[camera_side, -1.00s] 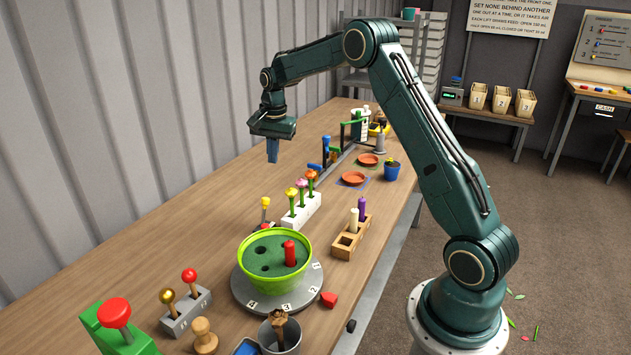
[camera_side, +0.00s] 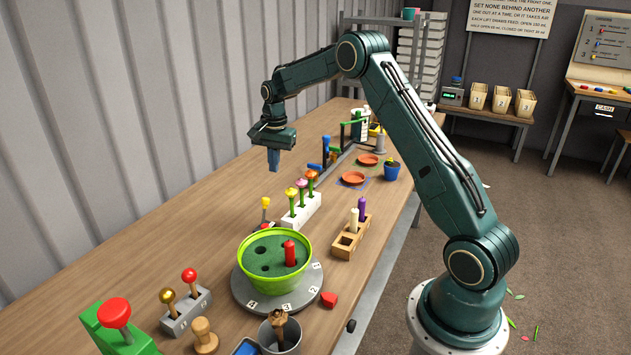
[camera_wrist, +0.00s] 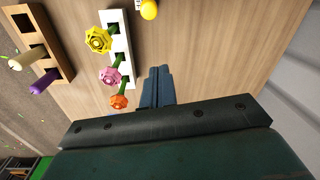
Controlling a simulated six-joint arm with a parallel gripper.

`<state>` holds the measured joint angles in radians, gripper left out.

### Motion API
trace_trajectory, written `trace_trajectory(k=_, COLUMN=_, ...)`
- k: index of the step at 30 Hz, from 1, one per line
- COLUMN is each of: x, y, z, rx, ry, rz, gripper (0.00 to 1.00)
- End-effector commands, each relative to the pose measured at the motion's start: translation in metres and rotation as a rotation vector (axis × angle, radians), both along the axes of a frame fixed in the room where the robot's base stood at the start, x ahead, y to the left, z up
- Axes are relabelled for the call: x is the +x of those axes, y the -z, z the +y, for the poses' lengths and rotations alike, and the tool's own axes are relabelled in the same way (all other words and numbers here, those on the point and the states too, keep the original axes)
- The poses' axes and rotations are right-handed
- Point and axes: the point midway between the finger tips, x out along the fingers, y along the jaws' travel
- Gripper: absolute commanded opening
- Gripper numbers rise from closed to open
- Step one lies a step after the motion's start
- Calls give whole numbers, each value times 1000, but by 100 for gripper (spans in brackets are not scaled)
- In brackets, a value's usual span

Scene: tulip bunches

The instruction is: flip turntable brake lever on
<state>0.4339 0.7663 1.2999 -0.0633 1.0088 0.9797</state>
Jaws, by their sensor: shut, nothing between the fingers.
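The turntable (camera_side: 247,291) is a grey disc with number tags, carrying a lime-green pot (camera_side: 270,285) with one red tulip-like peg (camera_side: 290,253) in it. A small lever with a yellow ball knob (camera_side: 265,202) stands behind the turntable, close to its far edge; it looks like the brake lever, and its base is partly hidden by the pot. The knob also shows at the top of the wrist view (camera_wrist: 149,9). My gripper (camera_side: 273,166) is shut and empty, with blue fingers pointing down, in the air above the table beyond the lever. Its fingers (camera_wrist: 158,84) are apart from the knob.
A white rack (camera_side: 300,212) with yellow, pink and orange flowers stands close to the lever. A wooden rack (camera_side: 345,244) holds a white and a purple candle-like peg. A red wedge (camera_side: 329,299) lies by the turntable. Bare table lies left of the lever.

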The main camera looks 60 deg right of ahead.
Motion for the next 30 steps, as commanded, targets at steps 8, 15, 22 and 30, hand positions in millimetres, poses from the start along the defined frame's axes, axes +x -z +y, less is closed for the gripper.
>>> trace_trajectory(k=8, x=2, y=40, z=1, rx=1, ry=-1, rz=3, gripper=0)
trace_trajectory(k=15, x=5, y=71, z=1, rx=0, ry=-1, rz=2, gripper=0)
trace_trajectory(k=22, x=3, y=77, z=13, rx=0, ry=-2, rz=0, gripper=0)
trace_trajectory(k=30, x=-2, y=70, z=33, rx=-1, ry=0, rz=0, gripper=0)
